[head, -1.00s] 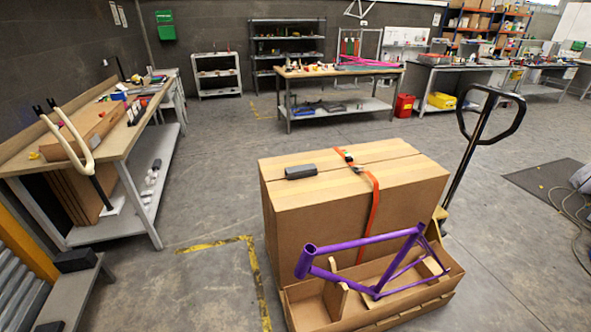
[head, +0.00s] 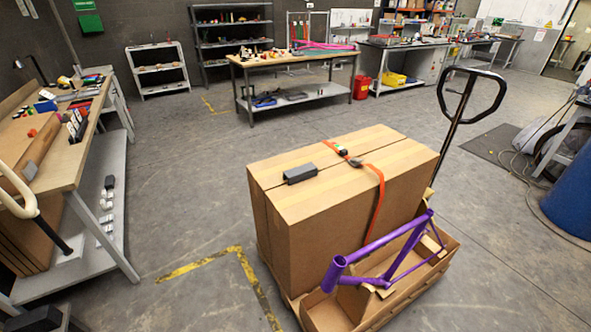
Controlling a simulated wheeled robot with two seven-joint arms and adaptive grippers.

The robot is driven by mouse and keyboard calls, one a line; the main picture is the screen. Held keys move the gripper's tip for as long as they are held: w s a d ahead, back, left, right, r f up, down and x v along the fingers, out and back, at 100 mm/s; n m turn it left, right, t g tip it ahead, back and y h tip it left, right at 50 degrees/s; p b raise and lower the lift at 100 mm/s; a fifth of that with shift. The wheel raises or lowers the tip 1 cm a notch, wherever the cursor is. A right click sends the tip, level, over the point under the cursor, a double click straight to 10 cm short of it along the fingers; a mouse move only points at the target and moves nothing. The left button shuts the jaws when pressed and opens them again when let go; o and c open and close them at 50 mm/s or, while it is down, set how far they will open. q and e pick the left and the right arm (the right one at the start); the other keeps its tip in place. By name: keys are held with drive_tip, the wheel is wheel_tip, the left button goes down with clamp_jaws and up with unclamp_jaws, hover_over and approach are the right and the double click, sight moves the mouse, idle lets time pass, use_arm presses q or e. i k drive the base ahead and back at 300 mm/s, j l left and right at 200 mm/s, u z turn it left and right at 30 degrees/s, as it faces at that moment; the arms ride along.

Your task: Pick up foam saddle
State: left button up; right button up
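A dark grey block, which looks like the foam saddle (head: 300,174), lies on top of the large cardboard box (head: 330,222), near the left part of its top. Its underside is hidden. An orange strap (head: 379,195) with a buckle runs over the box to the right of the block, apart from it. Neither of my grippers shows in the head view.
A purple bicycle frame (head: 375,247) sits in an open cardboard tray (head: 314,312) in front of the box. A pallet jack handle (head: 459,108) rises behind it. A workbench (head: 70,170) stands at the left. Floor between bench and box is clear.

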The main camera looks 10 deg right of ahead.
sight(300, 174)
drive_tip(key=i+j+z, duration=0.1)
drive_tip(key=i+j, duration=0.2)
drive_tip(key=i+j+z, duration=0.1)
drive_tip(key=i+j, duration=0.15)
drive_tip(key=i+j+z, duration=0.1)
drive_tip(key=i+j, duration=0.15)
drive_tip(key=j, duration=0.25)
drive_tip(key=i+j+z, duration=0.1)
drive_tip(key=i+j, duration=0.15)
drive_tip(key=j, duration=0.15)
